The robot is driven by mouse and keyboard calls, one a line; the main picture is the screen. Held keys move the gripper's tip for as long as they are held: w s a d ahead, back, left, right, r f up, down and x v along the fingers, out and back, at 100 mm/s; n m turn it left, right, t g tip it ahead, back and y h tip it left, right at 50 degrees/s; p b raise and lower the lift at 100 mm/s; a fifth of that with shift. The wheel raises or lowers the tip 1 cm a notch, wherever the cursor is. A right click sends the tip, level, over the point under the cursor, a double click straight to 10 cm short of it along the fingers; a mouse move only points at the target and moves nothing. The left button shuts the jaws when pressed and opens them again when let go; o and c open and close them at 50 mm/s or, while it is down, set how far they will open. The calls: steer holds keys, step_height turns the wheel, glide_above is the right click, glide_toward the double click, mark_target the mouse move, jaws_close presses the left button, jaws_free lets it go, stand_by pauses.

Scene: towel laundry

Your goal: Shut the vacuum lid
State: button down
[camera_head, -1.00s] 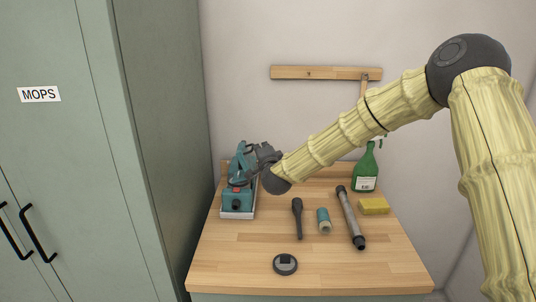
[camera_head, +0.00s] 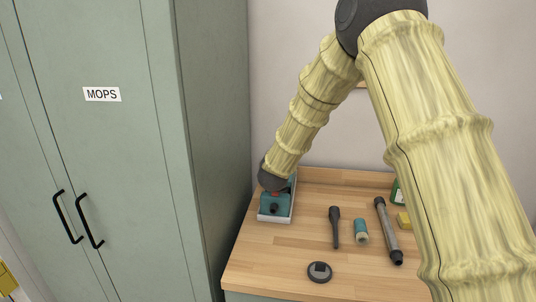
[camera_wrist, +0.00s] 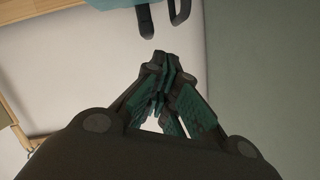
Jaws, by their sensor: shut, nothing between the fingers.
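The vacuum (camera_head: 277,206) is a teal body with a dark round port, on a pale tray at the back left of the worktop. My arm's wrist covers its upper part in the head view, so I cannot tell there how the lid stands. In the wrist view a light teal part (camera_wrist: 112,4), perhaps the lid, shows at the top edge with two dark prongs by it. My gripper (camera_wrist: 162,62) is shut and empty, its fingertips apart from the prongs in that picture. In the head view my gripper is hidden behind the wrist.
The wooden worktop (camera_head: 270,252) holds a dark nozzle (camera_head: 335,228), a teal-and-cream cylinder (camera_head: 361,232), a grey tube (camera_head: 388,230) and a round dark cap (camera_head: 320,271). A yellow sponge (camera_head: 404,221) and green bottle (camera_head: 397,192) are partly hidden. A green mop cabinet (camera_head: 120,150) stands at left.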

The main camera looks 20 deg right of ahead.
steer(key=shift+w+a+f+n+h, duration=0.35)
steer(key=shift+a+f+n, duration=0.25)
steer(key=shift+a+n, duration=0.2)
steer(key=shift+w+a+f+b, duration=0.25)
steer(key=shift+a+f+b, duration=0.1)
steer(key=shift+f, duration=0.1)
steer(key=shift+a, duration=0.1)
